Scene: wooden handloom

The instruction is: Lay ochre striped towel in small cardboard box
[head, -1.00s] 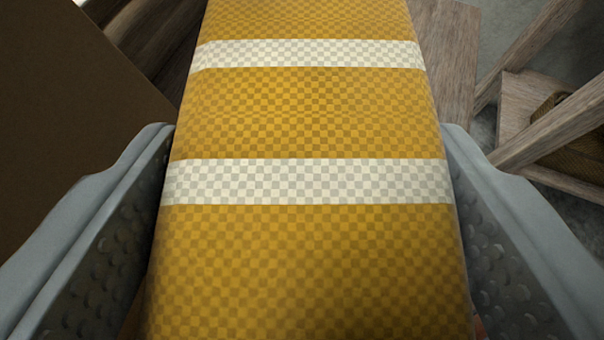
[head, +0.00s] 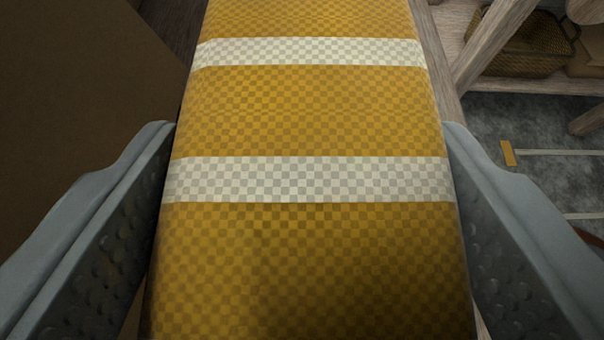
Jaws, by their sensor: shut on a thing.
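The ochre towel (head: 310,115) with two white checked stripes fills the middle of the head view, running from the bottom edge to the top. My gripper (head: 308,150) is shut on it, with one grey padded finger at its left side and one at its right. The towel hides most of what lies behind it. A large plain brown panel (head: 70,110) stands close at the left; it looks like cardboard, but I cannot tell whether it belongs to the small box.
Wooden beams (head: 495,45) of a frame stand at the upper right. A woven basket (head: 520,40) sits on a wooden shelf behind them. Grey floor (head: 540,135) shows at the right, with a thin pale bar ending in an ochre tip (head: 508,153) on it.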

